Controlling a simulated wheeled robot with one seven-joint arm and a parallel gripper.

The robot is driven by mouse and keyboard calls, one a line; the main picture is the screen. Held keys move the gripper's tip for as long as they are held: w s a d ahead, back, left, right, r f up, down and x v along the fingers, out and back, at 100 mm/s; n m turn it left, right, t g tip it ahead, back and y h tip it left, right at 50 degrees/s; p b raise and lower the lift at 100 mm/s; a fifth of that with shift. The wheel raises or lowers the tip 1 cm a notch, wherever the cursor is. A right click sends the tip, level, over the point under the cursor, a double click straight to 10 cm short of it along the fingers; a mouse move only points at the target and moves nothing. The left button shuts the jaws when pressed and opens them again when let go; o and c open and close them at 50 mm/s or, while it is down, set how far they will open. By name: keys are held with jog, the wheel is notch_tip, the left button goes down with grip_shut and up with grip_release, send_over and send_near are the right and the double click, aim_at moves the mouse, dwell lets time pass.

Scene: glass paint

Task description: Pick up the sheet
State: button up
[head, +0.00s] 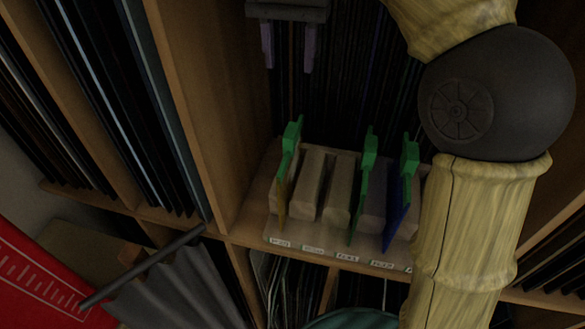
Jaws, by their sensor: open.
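Several thin coloured sheets stand upright in a pale slotted wooden rack (257,206) on a shelf. A yellow sheet (283,192) is at the left, a green sheet (357,210) is right of the middle, and a blue sheet (396,212) is further right. Each has a green clip-like piece on its top edge. The task does not say which sheet. My gripper (289,62) is at the top of the picture, its two fingers apart and nothing between them. It appears above and apart from the yellow sheet. My arm may hide the rack's right end.
Wooden dividers (190,90) flank the rack, with dark panes (110,90) stored upright at left and behind. Small labels (281,242) line the rack's front. A grey rod with hanging cloth (180,290) and a red panel (40,270) are at lower left.

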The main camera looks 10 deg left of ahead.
aim_at(291, 130)
jog(key=f, duration=1.3)
jog(key=shift+w, duration=0.25)
jog(key=shift+d+f+p, duration=0.15)
jog(key=shift+f+p, duration=1.2)
jog(key=shift+f, duration=1.2)
jog(key=shift+s, duration=0.1)
grip_shut()
